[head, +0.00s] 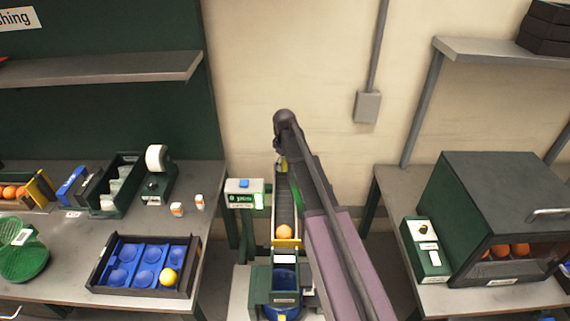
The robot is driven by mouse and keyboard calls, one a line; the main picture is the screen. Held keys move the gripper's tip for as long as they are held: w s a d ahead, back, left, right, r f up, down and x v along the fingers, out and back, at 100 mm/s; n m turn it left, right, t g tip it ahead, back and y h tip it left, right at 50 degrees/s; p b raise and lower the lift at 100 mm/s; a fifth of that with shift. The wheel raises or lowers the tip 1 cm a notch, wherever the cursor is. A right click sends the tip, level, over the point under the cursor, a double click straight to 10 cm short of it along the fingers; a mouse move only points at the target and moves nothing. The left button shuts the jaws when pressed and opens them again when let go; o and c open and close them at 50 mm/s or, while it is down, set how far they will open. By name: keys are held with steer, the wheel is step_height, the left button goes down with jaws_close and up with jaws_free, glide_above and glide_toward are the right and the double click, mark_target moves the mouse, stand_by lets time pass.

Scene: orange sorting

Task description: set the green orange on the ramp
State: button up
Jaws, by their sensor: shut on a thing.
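My gripper (280,152) hangs above the far end of the ramp (284,207), largely hidden behind my arm. It is shut on a small yellow-green thing, likely the green orange (282,164), of which only a little shows. I cannot tell whether that fruit touches the ramp. The ramp is a narrow dark channel that runs toward me. An orange-coloured fruit (284,231) rests at its near end by a yellow gate (287,243).
A control box (244,186) with a blue button stands left of the ramp. A tray (98,277) with blue cups and one yellow fruit (169,277) sits on the left table. A green cabinet (500,180) with oranges stands right.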

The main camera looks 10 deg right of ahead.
steer(key=shift+f+b, duration=1.8)
steer(key=shift+f, duration=0.35)
steer(key=o, duration=1)
steer(key=shift+r, duration=0.15)
steer(key=shift+r+p, duration=4.4)
steer(key=shift+p, duration=0.1)
steer(key=s+f+m+b, duration=0.2)
steer(key=s+m, duration=0.6)
steer(key=s, duration=1.9)
steer(key=shift+d+f, duration=0.15)
steer(key=shift+f, duration=0.05)
